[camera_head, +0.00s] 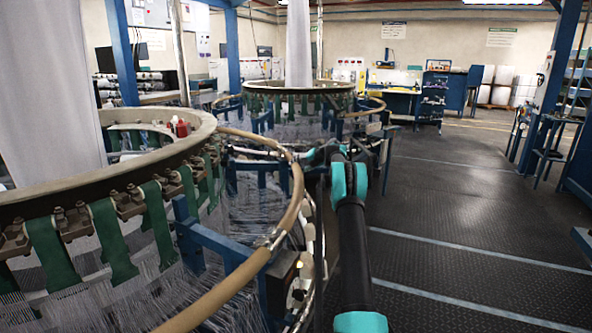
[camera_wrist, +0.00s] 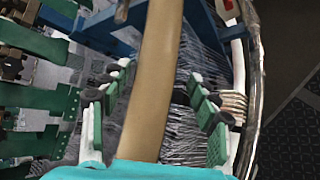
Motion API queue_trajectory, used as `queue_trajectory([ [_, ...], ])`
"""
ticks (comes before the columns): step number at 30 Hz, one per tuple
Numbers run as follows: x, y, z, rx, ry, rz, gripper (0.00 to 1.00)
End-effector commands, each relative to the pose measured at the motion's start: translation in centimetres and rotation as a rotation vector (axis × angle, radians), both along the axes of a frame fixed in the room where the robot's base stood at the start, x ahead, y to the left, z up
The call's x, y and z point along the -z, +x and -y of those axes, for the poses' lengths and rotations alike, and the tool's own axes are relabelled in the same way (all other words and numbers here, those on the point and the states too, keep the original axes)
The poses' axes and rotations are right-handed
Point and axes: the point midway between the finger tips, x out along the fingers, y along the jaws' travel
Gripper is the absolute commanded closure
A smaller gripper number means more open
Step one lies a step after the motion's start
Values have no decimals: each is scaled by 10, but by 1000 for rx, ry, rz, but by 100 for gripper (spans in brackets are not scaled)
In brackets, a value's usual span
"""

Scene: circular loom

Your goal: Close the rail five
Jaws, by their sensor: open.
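A tan curved rail (camera_head: 297,190) runs around the outside of the near circular loom. No number shows on it, so I cannot tell which segment is rail five. A metal joint (camera_head: 270,238) sits on the rail nearer to me. In the wrist view the tan rail (camera_wrist: 154,75) passes lengthwise between the two fingers of my gripper (camera_wrist: 160,76). The green-padded fingers are open, one on each side of the rail, with gaps showing. In the head view my arm reaches forward to the rail's far right bend, and the fingers are hard to make out there.
The loom's beige ring (camera_head: 120,180) with green straps (camera_head: 105,235) and white threads lies left of the rail. A blue frame bar (camera_head: 215,245) sits inside the rail. A second loom (camera_head: 300,88) stands behind. The dark floor (camera_head: 450,215) at right is clear.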

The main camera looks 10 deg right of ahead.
Motion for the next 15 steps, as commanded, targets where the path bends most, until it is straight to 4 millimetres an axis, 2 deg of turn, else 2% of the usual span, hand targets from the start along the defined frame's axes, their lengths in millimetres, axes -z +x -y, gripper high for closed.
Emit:
queue_trajectory([
  [9,-33,-40,33,2,0,0,39],
  [15,-45,-55,45,1,-2,-1,39],
])
